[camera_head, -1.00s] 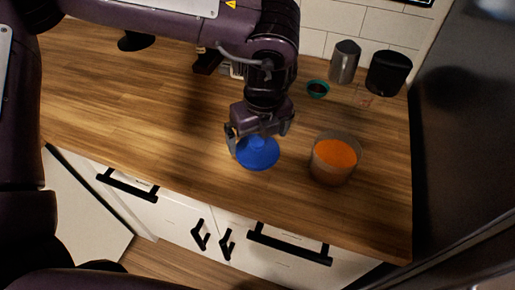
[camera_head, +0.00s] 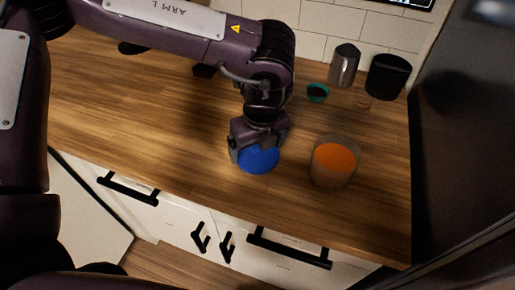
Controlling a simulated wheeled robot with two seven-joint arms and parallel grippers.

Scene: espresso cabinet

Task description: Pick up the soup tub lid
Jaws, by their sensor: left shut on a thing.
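The blue soup tub lid (camera_head: 259,160) lies on the wooden counter near its front edge. My left gripper (camera_head: 257,146) is over it from above, shut on the lid's top; its fingers and wrist hide the upper part of the lid. The soup tub (camera_head: 334,162), a clear tub with orange soup, stands open just to the right of the lid, apart from it. My right gripper is not in view.
A metal pitcher (camera_head: 344,64), a black container (camera_head: 387,76) and a small teal cup (camera_head: 317,92) stand at the back right by the tiled wall. A dark appliance side (camera_head: 460,130) bounds the counter on the right. The left of the counter (camera_head: 130,110) is mostly clear.

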